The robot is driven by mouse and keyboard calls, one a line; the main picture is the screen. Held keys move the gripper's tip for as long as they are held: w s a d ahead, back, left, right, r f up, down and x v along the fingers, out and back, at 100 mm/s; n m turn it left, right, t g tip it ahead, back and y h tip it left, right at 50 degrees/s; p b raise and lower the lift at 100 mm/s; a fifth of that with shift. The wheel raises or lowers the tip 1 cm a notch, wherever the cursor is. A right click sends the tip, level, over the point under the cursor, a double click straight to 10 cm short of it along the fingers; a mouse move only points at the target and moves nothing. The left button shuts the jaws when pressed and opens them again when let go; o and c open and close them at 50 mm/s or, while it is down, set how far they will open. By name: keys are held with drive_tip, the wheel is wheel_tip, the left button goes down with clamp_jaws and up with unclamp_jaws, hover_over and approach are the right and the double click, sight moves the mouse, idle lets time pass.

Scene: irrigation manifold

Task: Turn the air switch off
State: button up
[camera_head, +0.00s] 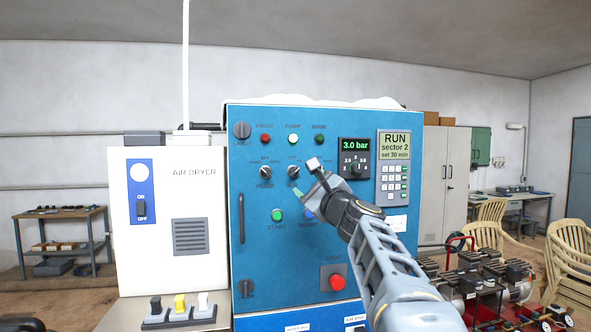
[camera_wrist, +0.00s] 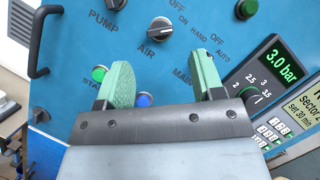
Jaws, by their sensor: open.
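The AIR switch (camera_head: 293,171) is a small rotary knob on the blue control panel (camera_head: 262,262), right of the PUMP knob (camera_head: 265,172). In the wrist view the AIR switch (camera_wrist: 160,28) shows above its AIR label, beyond the gap between my fingertips, with ON and OFF lettering at its upper right. I cannot tell surely which mark its pointer meets. My gripper (camera_head: 305,178) is open and empty in front of the panel. Its green fingers (camera_wrist: 163,62) appear apart from the knob. The right finger hides the knob by the MAIN label.
Near my gripper are the green START button (camera_head: 277,215), a blue button (camera_wrist: 144,99), the pressure dial (camera_head: 354,169) and a keypad (camera_head: 392,183). A red button (camera_head: 335,281) sits lower. The white air dryer (camera_head: 180,265) stands left with its own ON/OFF switch (camera_head: 141,209).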

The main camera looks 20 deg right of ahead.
sight(296, 174)
drive_tip(key=shift+p+x, duration=1.2)
drive_tip(key=shift+x, duration=2.3)
drive_tip(key=shift+f, duration=0.1)
drive_tip(key=shift+c, duration=0.2)
